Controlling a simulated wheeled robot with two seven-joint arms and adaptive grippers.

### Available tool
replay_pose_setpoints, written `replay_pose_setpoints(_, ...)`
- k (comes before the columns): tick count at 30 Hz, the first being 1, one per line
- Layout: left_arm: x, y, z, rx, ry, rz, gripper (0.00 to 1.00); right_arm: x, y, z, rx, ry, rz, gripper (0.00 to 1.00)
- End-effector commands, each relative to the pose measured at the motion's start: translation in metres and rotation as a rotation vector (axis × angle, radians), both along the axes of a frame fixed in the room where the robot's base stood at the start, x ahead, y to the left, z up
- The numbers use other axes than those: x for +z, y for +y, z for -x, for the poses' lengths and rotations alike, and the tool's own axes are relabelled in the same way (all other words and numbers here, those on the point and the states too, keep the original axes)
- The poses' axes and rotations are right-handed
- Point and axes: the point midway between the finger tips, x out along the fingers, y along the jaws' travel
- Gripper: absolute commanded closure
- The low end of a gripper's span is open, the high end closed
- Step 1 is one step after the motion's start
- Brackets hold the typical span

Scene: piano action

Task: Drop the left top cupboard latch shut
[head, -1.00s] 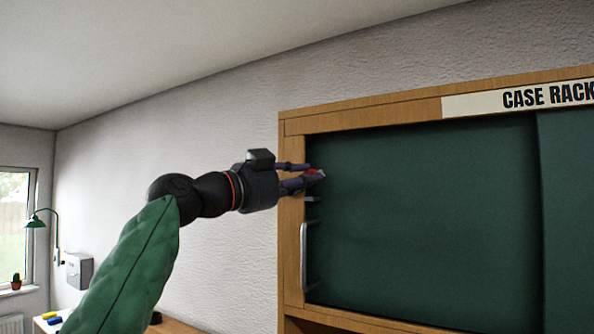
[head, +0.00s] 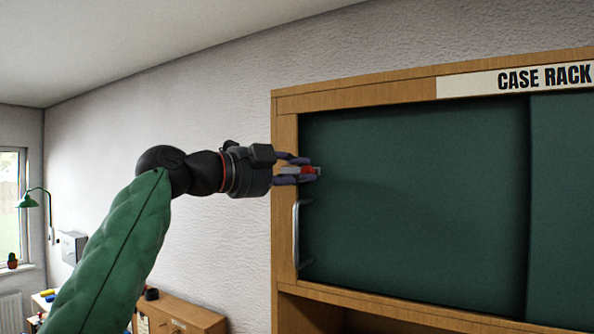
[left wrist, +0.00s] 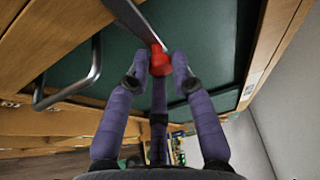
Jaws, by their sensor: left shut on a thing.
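The left top cupboard latch shows in the head view as a grey metal bar with a red end (head: 308,170), near the upper left edge of the green door (head: 415,205). In the left wrist view the red knob (left wrist: 160,63) sits between my fingertips, with the flat metal bar running up from it. My left gripper (head: 306,169) is shut on the red end; it also shows in the left wrist view (left wrist: 158,75). The fingers hide part of the latch, so I cannot tell whether it is seated. My right gripper is not in view.
A metal door handle (head: 297,235) stands out just below the latch. The wooden cupboard frame (head: 285,200) borders the green door, with a CASE RACK sign (head: 540,78) above. Open space lies left of the cupboard; a low wooden cabinet (head: 185,313) stands below.

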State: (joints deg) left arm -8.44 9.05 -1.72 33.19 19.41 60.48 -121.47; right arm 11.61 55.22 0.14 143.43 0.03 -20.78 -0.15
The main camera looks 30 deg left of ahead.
Motion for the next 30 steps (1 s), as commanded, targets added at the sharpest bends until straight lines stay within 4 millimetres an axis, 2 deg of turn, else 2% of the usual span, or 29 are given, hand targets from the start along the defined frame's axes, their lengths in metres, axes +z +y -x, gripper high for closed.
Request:
replay_pose_setpoints(8, -0.004, -0.002, -0.002, -0.004, 0.011, -0.003, 1.00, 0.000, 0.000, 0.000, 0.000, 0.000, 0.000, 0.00)
replay_pose_setpoints(9, -0.004, -0.002, -0.003, -0.004, 0.011, -0.003, 0.67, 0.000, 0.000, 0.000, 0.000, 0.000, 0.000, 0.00)
replay_pose_setpoints(11, -0.004, -0.002, -0.003, -0.004, 0.010, -0.003, 0.52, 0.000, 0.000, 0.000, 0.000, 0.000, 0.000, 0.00)
replay_pose_setpoints(23, -0.001, 0.001, 0.002, -0.001, 0.004, -0.002, 0.52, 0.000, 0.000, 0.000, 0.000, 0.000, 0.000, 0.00)
replay_pose_setpoints(30, 0.000, 0.014, 0.026, 0.002, 0.002, -0.001, 0.52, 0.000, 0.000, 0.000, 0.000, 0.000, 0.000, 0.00)
